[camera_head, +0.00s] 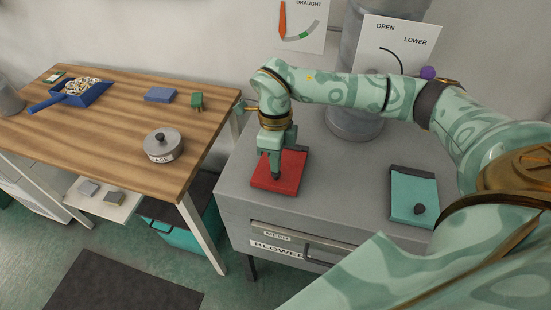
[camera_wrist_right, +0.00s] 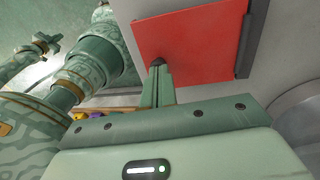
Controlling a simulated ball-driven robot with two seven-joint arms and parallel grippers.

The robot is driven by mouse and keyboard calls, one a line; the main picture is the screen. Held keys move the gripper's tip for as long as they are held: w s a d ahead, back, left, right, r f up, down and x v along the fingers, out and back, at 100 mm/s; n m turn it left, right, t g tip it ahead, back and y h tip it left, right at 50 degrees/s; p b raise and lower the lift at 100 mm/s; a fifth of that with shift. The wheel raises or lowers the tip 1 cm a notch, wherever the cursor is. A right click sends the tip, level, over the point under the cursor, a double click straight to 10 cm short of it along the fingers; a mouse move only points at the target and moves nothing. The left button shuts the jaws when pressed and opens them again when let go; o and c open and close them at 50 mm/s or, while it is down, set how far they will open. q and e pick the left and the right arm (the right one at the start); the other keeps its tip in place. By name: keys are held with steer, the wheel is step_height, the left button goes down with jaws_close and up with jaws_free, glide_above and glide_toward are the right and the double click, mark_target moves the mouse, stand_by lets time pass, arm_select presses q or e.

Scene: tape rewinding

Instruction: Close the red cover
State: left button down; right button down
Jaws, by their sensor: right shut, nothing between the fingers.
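The red cover (camera_head: 290,178) lies flat on the grey cabinet top, near its front left part. It also shows in the right wrist view as a red panel (camera_wrist_right: 195,45) with a dark strip along one side. My right gripper (camera_head: 275,176) is shut and empty. Its fingertips point down at the left part of the red cover and appear to touch it. In the right wrist view the closed fingertips (camera_wrist_right: 157,62) overlap the red panel's near edge. My left gripper is not clearly seen in the head view.
A teal cover (camera_head: 412,195) with a dark knob is to the right on the grey cabinet (camera_head: 345,185). A pipe (camera_head: 355,118) rises behind. The wooden table (camera_head: 110,130) at left holds a blue dustpan-like tray (camera_head: 82,93), a round grey tin (camera_head: 163,147) and small blocks.

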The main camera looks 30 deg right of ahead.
steer(key=shift+s+a+f, duration=0.25)
steer(key=shift+a+f, duration=0.05)
steer(key=shift+f, duration=0.3)
steer(key=shift+s+f, duration=0.1)
steer(key=shift+f, duration=0.05)
steer(key=r+p, duration=0.1)
steer(key=r, duration=0.1)
steer(key=r+p, duration=0.3)
steer(key=r, duration=0.1)
steer(key=shift+w+p, duration=0.4)
step_height(320, 180, up, 8)
steer(key=shift+w+r, duration=0.15)
steer(key=shift+w, duration=0.05)
